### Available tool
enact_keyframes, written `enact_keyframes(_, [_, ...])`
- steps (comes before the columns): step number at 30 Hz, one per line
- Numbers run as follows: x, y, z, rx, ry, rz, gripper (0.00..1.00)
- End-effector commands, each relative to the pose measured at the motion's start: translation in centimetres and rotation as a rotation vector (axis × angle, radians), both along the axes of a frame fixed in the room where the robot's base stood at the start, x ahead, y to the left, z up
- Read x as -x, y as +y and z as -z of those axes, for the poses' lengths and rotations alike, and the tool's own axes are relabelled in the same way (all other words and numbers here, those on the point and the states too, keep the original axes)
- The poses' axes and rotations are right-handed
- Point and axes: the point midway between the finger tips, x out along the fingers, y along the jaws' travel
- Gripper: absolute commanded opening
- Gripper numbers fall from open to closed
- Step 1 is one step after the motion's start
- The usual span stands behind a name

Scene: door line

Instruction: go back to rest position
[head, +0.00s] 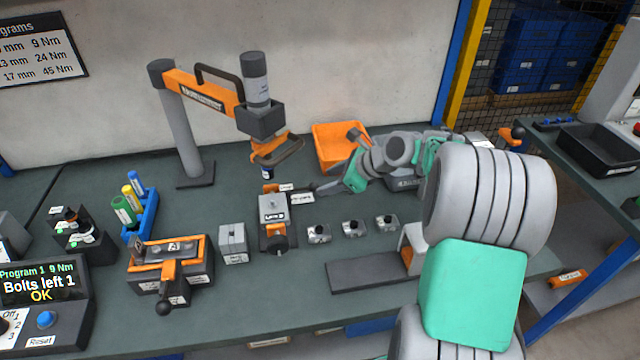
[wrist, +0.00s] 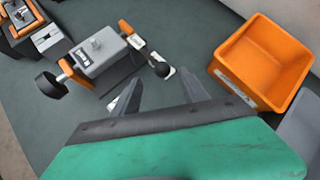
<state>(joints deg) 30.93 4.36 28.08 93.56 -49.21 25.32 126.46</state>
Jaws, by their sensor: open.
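My gripper (wrist: 163,93) is open and empty in the wrist view, with its two dark fingers apart above the green bench top (wrist: 80,125). The same fixture shows in the wrist view (wrist: 98,55), ahead and to the left of the fingers. I cannot tell whether the fingers touch its black knob.
An orange bin (head: 338,140) stands behind my arm. A hanging tool on an orange arm (head: 215,92) is at the back. Several small metal parts (head: 354,229) lie in front. A control box reading "Bolts left 1, OK" (head: 42,285) is front left.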

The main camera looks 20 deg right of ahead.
Motion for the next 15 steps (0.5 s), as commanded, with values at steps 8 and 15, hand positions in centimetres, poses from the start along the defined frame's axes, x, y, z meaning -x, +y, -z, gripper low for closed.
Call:
enact_keyframes(8, [0.9, -0.73, -1.08, 0.0, 0.001, -0.001, 0.52])
enact_keyframes(15, [0.87, -0.71, -1.05, 0.0, 0.001, -0.001, 0.52])
